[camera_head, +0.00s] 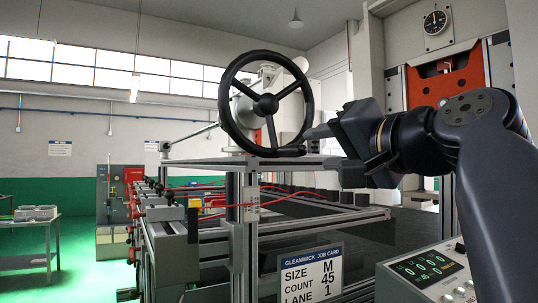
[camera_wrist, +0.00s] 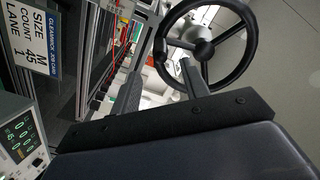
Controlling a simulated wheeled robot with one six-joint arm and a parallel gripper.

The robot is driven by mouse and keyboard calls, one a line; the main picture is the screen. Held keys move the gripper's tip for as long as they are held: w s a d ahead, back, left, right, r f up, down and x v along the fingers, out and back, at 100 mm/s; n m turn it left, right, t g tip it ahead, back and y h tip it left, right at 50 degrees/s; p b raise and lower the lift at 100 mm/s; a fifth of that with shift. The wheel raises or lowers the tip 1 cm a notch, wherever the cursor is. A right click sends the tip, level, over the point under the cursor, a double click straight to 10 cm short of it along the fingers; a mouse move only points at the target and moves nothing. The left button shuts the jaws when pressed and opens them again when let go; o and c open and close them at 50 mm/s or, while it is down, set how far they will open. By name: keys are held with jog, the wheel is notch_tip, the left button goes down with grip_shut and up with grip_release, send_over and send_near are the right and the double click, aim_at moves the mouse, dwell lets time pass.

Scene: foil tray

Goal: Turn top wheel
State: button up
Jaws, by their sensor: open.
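The top wheel (camera_head: 268,104) is a black three-spoke handwheel standing upright at the top of the machine frame, in the middle of the head view. It also shows at the upper right of the wrist view (camera_wrist: 204,49). My gripper (camera_head: 318,145) is open at the wheel's right side, with one fingertip close to the lower right rim. In the wrist view my gripper (camera_wrist: 160,80) has its two fingers apart; the right finger overlaps the wheel's rim and reaches toward the hub. I cannot tell whether it touches. No part of the wheel is clearly between the fingers.
A job card (camera_head: 310,275) reads size M, count 45, lane 1. A control box (camera_head: 430,275) with a green display stands at the lower right. The metal frame (camera_head: 240,215) runs below the wheel. A red-and-grey press (camera_head: 440,88) stands behind my arm.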

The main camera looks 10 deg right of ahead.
aim_at(289, 151)
jog(key=p+x, duration=0.3)
jog(key=x, duration=0.7)
jog(key=shift+w+a, duration=0.15)
jog(key=shift+w, duration=0.2)
jog(key=shift+c, duration=0.2)
grip_shut()
